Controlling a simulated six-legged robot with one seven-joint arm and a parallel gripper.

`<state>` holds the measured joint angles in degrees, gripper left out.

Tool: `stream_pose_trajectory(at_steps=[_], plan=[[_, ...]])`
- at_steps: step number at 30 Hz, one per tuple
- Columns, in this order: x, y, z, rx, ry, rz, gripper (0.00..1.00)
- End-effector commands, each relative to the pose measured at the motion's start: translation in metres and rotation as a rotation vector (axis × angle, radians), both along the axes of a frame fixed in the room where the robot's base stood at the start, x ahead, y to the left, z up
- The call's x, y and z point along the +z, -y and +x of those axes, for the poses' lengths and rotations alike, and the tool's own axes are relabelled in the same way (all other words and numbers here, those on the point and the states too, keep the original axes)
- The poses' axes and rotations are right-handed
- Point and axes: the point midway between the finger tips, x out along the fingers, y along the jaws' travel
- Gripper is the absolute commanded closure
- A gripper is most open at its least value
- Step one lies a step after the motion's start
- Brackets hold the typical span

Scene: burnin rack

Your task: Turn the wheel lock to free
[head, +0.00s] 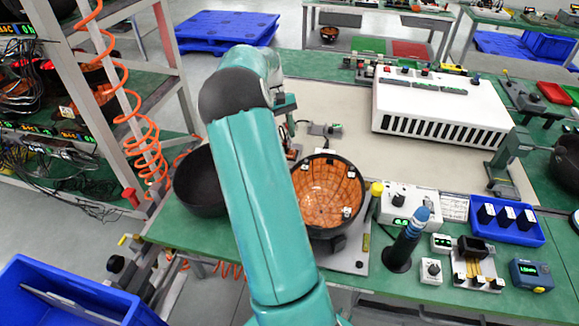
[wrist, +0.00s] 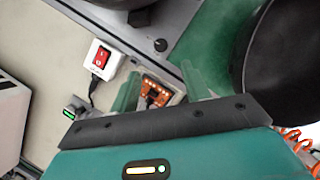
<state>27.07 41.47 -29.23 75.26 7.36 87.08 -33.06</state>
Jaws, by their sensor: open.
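My gripper (wrist: 163,88) shows in the wrist view as two translucent green fingers, set wide apart and with nothing gripped. An orange part with a dark plug (wrist: 155,92) lies beyond the fingers, in the gap between them. In the head view my teal arm reaches over the bench and hides the fingertips. No wheel lock can be made out for certain. A red piece (head: 130,197) sits low on the rack's post at the left, well away from my gripper. I cannot tell whether it is the lock or how it is set.
A metal rack (head: 128,150) with an orange coiled hose (head: 150,140) stands at left. The green bench (head: 180,232) holds a black bowl (head: 198,185), an orange-lined bowl (head: 325,190) and a white vented box (head: 440,105). A blue crate (head: 60,290) is at lower left. Grey floor lies between rack and bench.

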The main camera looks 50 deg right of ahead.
Motion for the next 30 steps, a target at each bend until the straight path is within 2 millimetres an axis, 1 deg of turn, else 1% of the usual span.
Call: stream_pose_trajectory(at_steps=[3, 12, 16, 21, 29, 30], plan=[[-0.021, -0.004, -0.007, 0.000, -0.002, 0.002, 0.53], [-0.076, -0.012, -0.028, 0.001, -0.002, 0.002, 0.53], [-0.095, -0.015, -0.035, 0.000, -0.001, 0.000, 0.53], [-0.107, -0.016, -0.040, 0.000, 0.001, -0.001, 0.53], [-0.109, -0.017, -0.041, 0.000, 0.001, -0.001, 0.53], [-0.109, -0.017, -0.041, 0.000, 0.001, -0.001, 0.55]])
